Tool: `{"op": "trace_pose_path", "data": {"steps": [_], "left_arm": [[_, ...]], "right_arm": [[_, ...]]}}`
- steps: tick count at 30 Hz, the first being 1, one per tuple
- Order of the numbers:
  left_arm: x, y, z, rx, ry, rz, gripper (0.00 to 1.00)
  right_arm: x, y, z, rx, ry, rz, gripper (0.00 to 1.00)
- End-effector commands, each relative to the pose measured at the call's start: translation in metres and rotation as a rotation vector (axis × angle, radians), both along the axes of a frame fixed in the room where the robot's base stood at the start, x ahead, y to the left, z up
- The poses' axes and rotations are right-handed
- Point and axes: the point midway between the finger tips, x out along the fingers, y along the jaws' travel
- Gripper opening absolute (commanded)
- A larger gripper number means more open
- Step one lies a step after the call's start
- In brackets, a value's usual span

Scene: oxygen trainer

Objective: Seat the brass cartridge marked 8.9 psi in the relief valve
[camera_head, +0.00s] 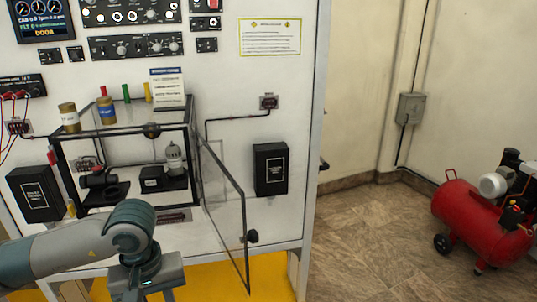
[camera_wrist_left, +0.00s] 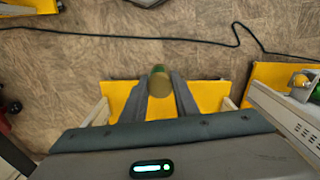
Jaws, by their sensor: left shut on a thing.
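My left gripper (camera_wrist_left: 159,88) is shut on a brass cartridge with a green band (camera_wrist_left: 158,82); its marking cannot be read. In the head view the gripper body (camera_head: 146,278) is low in front of the panel, and its fingertips and the cartridge do not show. Two other brass cartridges stand on top of the clear box, one with a pale band (camera_head: 69,118) and one with a blue band (camera_head: 106,110). Inside the box are a silver cylindrical fitting (camera_head: 175,158) and black fittings (camera_head: 97,179); I cannot tell which is the relief valve. My right gripper is not in view.
The box's clear door (camera_head: 224,205) stands open toward me on the right. Red, green (camera_head: 126,93) and yellow pegs and a sign (camera_head: 167,88) stand on top. A black box (camera_head: 271,168) hangs at right. A red compressor (camera_head: 478,220) stands on the floor.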

Motion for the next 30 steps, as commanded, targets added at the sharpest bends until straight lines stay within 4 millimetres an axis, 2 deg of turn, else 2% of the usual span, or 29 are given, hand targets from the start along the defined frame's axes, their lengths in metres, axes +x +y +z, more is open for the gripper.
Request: {"op": "trace_pose_path", "data": {"steps": [3,10,30], "left_arm": [[0.004,-0.022,-0.002,-0.001,-0.002,-0.195,0.0],[0.007,-0.044,-0.002,-0.001,0.0,-0.421,0.0],[0.007,-0.048,-0.002,-0.001,0.001,-0.461,0.0]], "right_arm": [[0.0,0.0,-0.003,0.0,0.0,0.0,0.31],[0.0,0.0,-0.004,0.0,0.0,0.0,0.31],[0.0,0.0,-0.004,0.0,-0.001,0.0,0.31]]}}
